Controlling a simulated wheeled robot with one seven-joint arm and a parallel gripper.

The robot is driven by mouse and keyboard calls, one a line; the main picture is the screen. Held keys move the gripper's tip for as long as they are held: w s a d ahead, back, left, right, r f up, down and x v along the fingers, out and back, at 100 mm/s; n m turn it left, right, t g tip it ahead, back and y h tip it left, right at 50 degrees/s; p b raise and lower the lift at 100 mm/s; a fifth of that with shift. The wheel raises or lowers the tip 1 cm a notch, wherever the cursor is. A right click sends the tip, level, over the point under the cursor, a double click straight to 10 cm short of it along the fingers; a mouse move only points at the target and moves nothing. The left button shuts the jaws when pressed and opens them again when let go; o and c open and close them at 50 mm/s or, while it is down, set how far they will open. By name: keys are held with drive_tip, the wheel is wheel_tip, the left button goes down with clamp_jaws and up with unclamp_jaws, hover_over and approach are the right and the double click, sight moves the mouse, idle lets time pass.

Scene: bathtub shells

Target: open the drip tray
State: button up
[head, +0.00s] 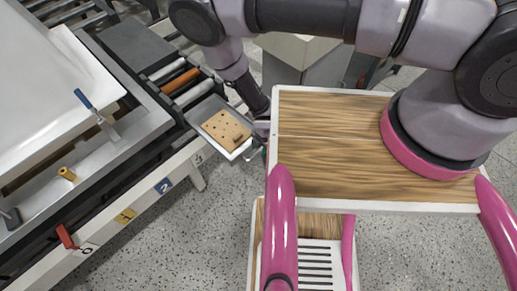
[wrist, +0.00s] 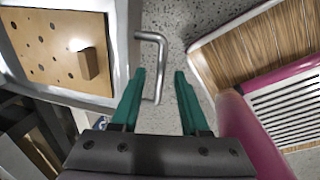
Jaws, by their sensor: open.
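The drip tray (head: 236,154) is a pale metal tray at the side of the bench, in the middle of the head view. A tan board with holes and a small block lies in it. In the wrist view the tray (wrist: 122,60) fills the upper left. Its bent metal handle (wrist: 161,60) sticks out from its right side. My gripper (wrist: 160,72) is open. The handle's bar lies between its two green fingers in the picture; I cannot tell whether they touch it. In the head view the gripper is mostly hidden by my arm and deck.
The bench (head: 150,203) with numbered labels runs along the left. A blue-handled tool (head: 97,111), a yellow piece (head: 67,173) and a red clamp (head: 66,237) are on it. Rollers (head: 180,81) stand behind the tray. A grey box (head: 300,52) stands at the back. Speckled floor is clear below the tray.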

wheel_tip(320, 180, up, 10)
drive_tip(key=s+d, duration=0.1)
drive_tip(key=shift+d, duration=0.2)
idle(0.4)
